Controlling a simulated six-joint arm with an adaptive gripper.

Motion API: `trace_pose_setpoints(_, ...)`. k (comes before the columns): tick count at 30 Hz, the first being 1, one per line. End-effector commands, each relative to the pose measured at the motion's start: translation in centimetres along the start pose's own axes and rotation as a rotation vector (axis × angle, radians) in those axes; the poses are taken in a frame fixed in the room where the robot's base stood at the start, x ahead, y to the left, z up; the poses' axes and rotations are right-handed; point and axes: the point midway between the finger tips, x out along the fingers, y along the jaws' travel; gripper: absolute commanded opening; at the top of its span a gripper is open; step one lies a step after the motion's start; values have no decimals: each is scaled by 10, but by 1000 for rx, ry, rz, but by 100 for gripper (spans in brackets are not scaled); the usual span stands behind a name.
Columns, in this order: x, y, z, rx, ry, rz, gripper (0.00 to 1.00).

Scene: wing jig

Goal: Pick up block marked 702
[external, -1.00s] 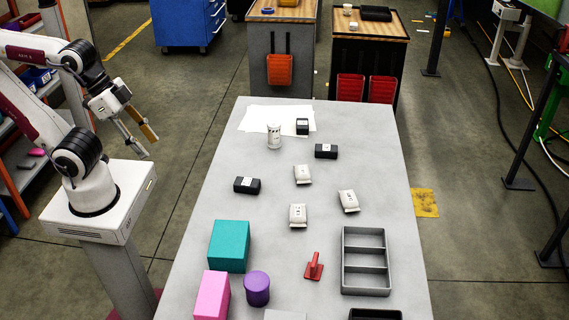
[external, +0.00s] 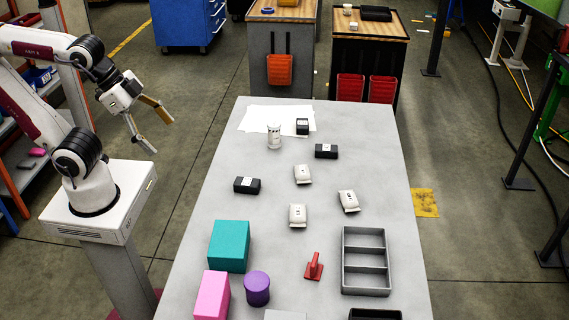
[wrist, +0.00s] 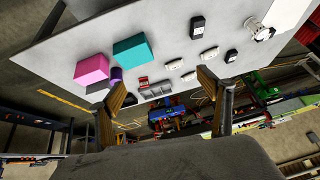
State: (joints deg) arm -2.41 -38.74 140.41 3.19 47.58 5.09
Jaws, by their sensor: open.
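Three black blocks with white labels lie on the grey table. One black block (external: 302,126) stands at the far end on the edge of white paper, another (external: 326,151) is just nearer and to the right, and a third (external: 247,185) is at the left side. The labels are too small to read, so I cannot tell which is marked 702. Two black blocks also show in the wrist view, one upper (wrist: 198,27) and one lower (wrist: 231,56). My gripper (external: 162,135) is open and empty, in the air left of the table, apart from every block.
Several white packets (external: 302,174) and a white can (external: 274,137) are among the blocks. A teal box (external: 229,246), pink box (external: 212,295), purple cylinder (external: 256,288), red-handled item (external: 314,267) and grey divided tray (external: 345,262) fill the near end.

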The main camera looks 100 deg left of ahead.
Motion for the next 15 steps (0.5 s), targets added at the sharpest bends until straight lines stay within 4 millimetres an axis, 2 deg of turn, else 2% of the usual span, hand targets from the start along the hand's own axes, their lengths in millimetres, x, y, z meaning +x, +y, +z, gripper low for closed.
trace_pose_setpoints(15, 28, -102, -115, 366, 79, -241, 78)
